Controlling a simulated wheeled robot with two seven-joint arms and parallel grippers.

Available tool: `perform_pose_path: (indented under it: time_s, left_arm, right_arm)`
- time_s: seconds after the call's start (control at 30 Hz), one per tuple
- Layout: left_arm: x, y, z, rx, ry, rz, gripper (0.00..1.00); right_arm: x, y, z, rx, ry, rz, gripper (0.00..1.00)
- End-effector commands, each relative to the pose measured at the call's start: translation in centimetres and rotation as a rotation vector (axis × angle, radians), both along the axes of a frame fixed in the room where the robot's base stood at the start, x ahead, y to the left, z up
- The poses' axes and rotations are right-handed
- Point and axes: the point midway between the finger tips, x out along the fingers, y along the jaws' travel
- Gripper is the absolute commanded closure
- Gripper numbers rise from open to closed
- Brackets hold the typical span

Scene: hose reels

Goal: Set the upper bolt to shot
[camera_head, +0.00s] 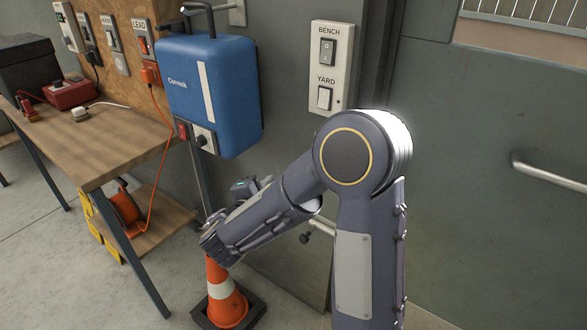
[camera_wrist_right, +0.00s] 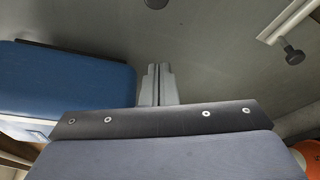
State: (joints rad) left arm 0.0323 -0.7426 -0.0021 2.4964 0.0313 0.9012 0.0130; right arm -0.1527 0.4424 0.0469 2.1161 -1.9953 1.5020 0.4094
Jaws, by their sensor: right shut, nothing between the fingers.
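A pale bolt rod (camera_head: 323,226) with a dark round knob (camera_head: 305,238) shows low on the grey wall or door panel, partly behind my right arm. A light bar (camera_wrist_right: 285,22) with a dark knob (camera_wrist_right: 293,56) is at the upper right in the right wrist view. I cannot tell whether this is the upper bolt or whether it is shot. My right gripper (camera_wrist_right: 157,85) is shut and empty, apart from the knob and to its left. In the head view it is mostly hidden by its own arm. My left gripper is not in view.
A blue hose reel case (camera_head: 210,90) hangs left of my right arm; it is close to the fingers in the wrist view (camera_wrist_right: 65,80). An orange cone (camera_head: 226,295) stands below the arm. A wooden bench (camera_head: 110,150) is at left, a switch plate (camera_head: 330,65) above.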

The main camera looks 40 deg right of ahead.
Motion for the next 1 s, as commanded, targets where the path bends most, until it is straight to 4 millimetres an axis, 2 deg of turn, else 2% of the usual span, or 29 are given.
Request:
perform_pose_path:
  time_s: [0.23,0.37,0.8,1.0]
  left_arm:
    - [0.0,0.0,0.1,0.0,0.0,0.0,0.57]
    - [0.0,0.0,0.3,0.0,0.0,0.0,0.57]
    - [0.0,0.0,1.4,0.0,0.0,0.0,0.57]
    - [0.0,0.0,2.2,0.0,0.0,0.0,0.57]
  right_arm:
    - [0.1,-0.3,0.0,0.002,0.002,-0.002,1.0]
    - [0.7,-1.3,-0.1,0.002,0.002,-0.006,1.0]
    - [5.5,-8.8,-1.4,0.002,0.004,-0.007,1.0]
    - [2.8,-9.2,0.1,0.002,0.003,-0.003,1.0]
